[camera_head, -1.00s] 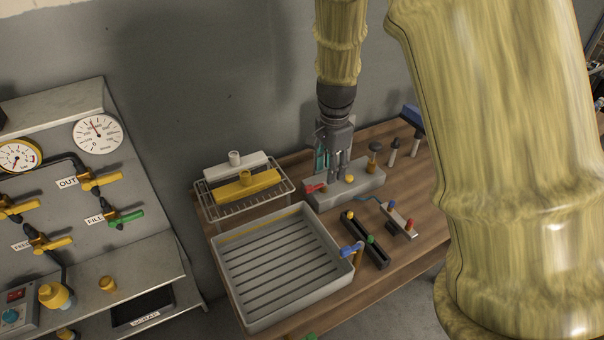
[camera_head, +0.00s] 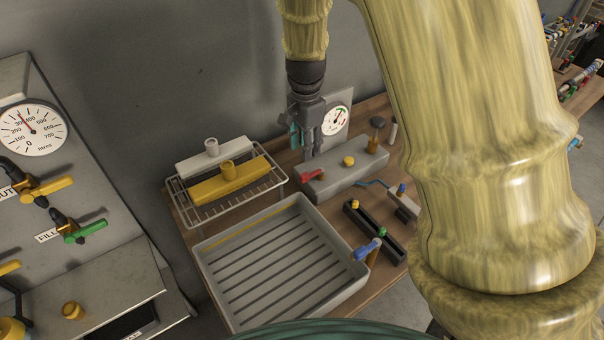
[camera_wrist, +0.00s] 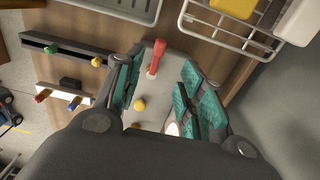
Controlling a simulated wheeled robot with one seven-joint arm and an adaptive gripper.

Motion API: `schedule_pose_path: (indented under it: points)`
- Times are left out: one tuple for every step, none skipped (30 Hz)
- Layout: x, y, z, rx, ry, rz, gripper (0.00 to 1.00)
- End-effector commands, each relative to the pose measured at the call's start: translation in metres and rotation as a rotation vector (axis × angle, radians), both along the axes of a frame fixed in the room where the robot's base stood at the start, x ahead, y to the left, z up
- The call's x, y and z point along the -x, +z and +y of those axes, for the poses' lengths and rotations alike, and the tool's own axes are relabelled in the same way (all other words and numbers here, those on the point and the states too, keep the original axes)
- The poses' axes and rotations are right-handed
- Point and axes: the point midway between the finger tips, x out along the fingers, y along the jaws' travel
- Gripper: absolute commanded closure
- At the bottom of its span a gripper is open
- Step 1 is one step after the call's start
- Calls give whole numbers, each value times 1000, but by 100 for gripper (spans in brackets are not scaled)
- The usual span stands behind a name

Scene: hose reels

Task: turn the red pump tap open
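The red pump tap (camera_head: 308,175) sits at the left end of a grey pump block (camera_head: 346,176) on the wooden bench. In the wrist view the red tap (camera_wrist: 155,58) lies ahead, in line with the space between the fingers. My gripper (camera_head: 308,154) is just above and behind the tap end of the block, pointing down. In the wrist view my gripper (camera_wrist: 158,85) is open, with its teal pads apart and nothing between them but the view of the block below. I cannot tell exactly how high the fingertips are above the block.
A grey slatted tray (camera_head: 285,262) and a wire rack (camera_head: 190,212) with white and yellow blocks are left of the pump. A dial gauge (camera_head: 336,120) stands behind. A blue tap (camera_head: 367,249) and black rail (camera_head: 374,232) are in front.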

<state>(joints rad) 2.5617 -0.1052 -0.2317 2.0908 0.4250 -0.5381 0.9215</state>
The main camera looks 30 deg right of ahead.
Motion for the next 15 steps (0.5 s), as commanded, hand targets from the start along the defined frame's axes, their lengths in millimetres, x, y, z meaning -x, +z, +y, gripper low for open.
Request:
schedule_pose_path:
  points:
    - [0, -2, 1, -1, 1, 0, 61]
    - [0, -3, 1, -1, 1, 1, 61]
    - [0, -5, 1, -1, 1, 0, 61]
    - [0, -7, 1, -1, 1, 1, 61]
    - [0, -10, 1, -1, 1, 1, 61]
    - [0, -14, 1, -2, 1, 3, 61]
    - [0, -18, 1, -2, 1, 3, 61]
    - [0, -21, 1, -1, 1, 2, 61]
    - [1, -26, 1, -1, 1, 3, 61]
    - [1, -30, 1, 0, 1, 4, 61]
    - [0, -34, 1, -1, 1, 3, 61]
    - [1, -38, 0, -1, 0, 3, 61]
    - [1, -42, 0, -1, 0, 3, 61]
    - [1, -46, 0, -1, 0, 3, 61]
    - [1, -51, 0, -1, 0, 2, 61]
